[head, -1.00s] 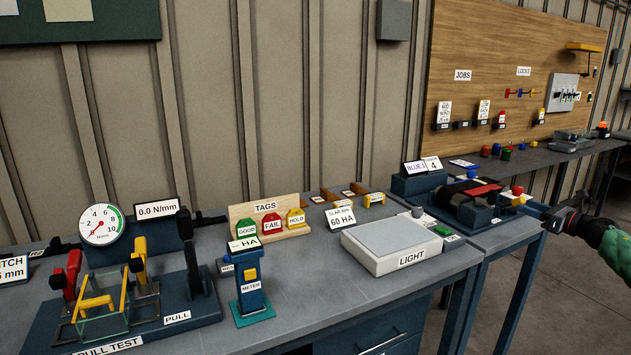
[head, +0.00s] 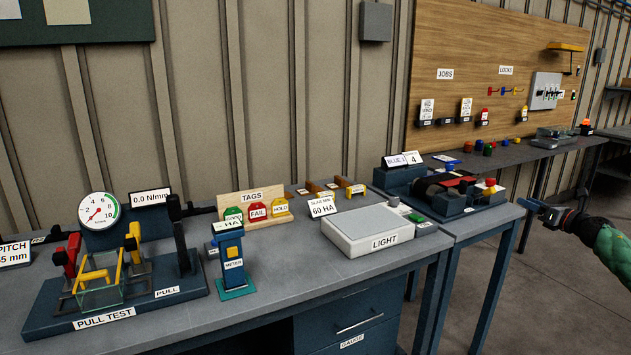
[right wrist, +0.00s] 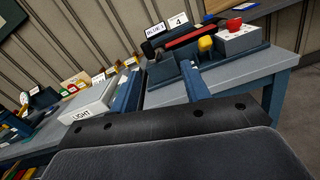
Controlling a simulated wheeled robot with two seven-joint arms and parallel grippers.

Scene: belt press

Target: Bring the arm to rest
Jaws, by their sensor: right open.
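My right gripper (head: 541,209) is at the right of the head view, beyond the bench's right end and above the floor. It is open and empty, with nothing between its fingers. In the right wrist view its two blue fingers (right wrist: 160,88) stand apart, pointing toward the dark blue machine (right wrist: 212,62) with a red button and a yellow knob. The gripper is apart from that machine. My left gripper is not in view.
The machine (head: 450,207) stands on the bench's right end. A light box (head: 367,230), meter (head: 230,258), tags rack (head: 255,207) and pull test rig (head: 100,290) stand along the grey bench. Open floor (head: 540,310) lies at right.

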